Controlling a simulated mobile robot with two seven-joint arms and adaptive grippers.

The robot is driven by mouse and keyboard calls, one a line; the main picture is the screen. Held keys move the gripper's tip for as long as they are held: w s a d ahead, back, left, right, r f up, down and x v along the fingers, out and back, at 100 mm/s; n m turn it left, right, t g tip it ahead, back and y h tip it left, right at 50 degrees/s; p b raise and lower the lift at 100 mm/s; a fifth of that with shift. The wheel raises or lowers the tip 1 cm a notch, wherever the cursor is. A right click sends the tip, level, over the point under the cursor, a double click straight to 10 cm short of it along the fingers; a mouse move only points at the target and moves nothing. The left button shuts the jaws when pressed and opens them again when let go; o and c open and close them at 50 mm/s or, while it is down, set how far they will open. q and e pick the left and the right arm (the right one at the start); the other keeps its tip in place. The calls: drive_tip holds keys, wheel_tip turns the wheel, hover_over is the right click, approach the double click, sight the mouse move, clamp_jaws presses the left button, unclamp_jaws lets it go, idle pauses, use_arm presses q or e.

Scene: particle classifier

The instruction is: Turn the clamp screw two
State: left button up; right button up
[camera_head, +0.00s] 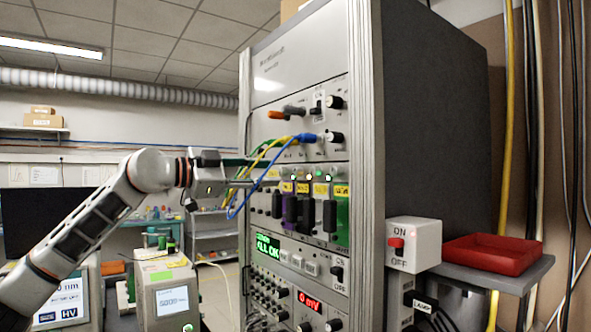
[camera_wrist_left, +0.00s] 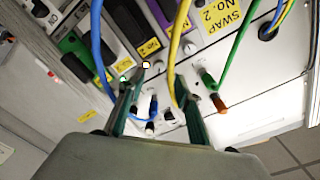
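A tall rack (camera_head: 365,130) holds a row of plug-in modules with yellow labels, including a purple one (camera_head: 290,207) and a green one (camera_head: 342,215). The wrist view shows a yellow label (camera_wrist_left: 222,14) reading "SWAP No. 2". I cannot pick out clamp screw two with certainty. My left gripper (camera_head: 252,173) reaches in from the left to the upper edge of the module row. In the left wrist view, the fingers of this gripper (camera_wrist_left: 158,86) are apart, with no object seen held between them. A yellow cable passes close to one fingertip. My right gripper is not in view.
Blue, yellow and green cables (camera_head: 262,158) loop across the rack front near my left gripper. A green display (camera_head: 268,246) reads "ALL OK". An ON/OFF box (camera_head: 413,245) and a red tray (camera_head: 495,254) are at the right. Instruments (camera_head: 165,295) stand at the lower left.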

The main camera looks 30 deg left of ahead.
sight(294, 172)
use_arm(q)
drive_tip(key=p+x, duration=0.1)
drive_tip(key=x, duration=0.5)
drive_tip(key=shift+w+d+r, duration=0.1)
drive_tip(key=shift+d+r, duration=0.05)
drive_tip(key=shift+d, duration=0.05)
drive_tip(key=shift+w+d+p, duration=0.2)
drive_tip(key=shift+w+p, duration=0.15)
drive_tip(key=shift+w, duration=0.2)
clamp_jaws()
